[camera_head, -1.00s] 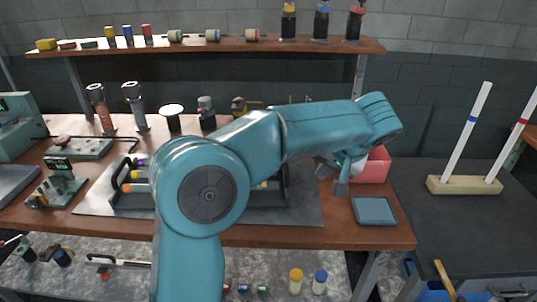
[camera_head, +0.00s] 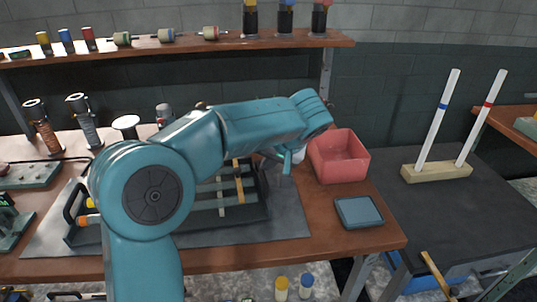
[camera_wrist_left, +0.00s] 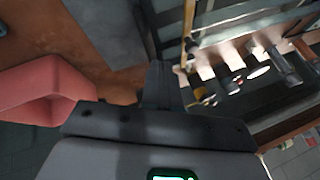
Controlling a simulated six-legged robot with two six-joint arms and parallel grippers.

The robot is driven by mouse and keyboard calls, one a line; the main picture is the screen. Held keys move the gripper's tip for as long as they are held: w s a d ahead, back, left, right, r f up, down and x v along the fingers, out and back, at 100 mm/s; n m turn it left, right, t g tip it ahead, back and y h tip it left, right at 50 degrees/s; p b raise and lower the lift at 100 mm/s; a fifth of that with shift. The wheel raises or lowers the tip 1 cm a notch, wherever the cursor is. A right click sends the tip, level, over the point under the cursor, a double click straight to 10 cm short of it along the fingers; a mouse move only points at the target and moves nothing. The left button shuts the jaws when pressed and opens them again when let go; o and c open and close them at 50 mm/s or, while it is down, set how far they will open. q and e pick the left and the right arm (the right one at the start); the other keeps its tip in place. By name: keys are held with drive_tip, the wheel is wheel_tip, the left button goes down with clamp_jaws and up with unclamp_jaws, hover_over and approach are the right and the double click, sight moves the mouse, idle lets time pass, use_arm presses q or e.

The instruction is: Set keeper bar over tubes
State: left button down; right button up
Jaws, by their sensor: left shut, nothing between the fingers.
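A dark tray-like rack (camera_head: 215,214) lies on a grey mat on the wooden bench, partly hidden behind my left arm. Colored tube ends, orange (camera_head: 82,221) and yellow, show at its left side. A thin brass-colored bar (camera_head: 239,182) crosses the rack near its right end, beside a pale strip (camera_head: 220,195); I cannot tell for sure which is the keeper bar. My left gripper (camera_head: 286,160) is above the bench, just right of the rack, shut and empty. In the left wrist view its fingers (camera_wrist_left: 160,85) point toward the rack. My right gripper is not in view.
A red open bin (camera_head: 338,157) stands close right of my left gripper. A blue-grey square tray (camera_head: 358,212) lies near the bench's right edge. Two white tubes with blue and red bands stand in a wooden block (camera_head: 437,172) on the dark table. A shelf (camera_head: 180,46) runs behind.

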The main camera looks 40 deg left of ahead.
sight(237, 173)
use_arm(q)
drive_tip(key=x, duration=0.4)
drive_tip(key=shift+s, duration=0.15)
drive_tip(key=a, duration=0.1)
drive_tip(key=s+a, duration=0.1)
drive_tip(key=a+f, duration=0.1)
drive_tip(key=shift+s+a, duration=0.2)
drive_tip(key=shift+s, duration=0.1)
drive_tip(key=shift+s, duration=0.15)
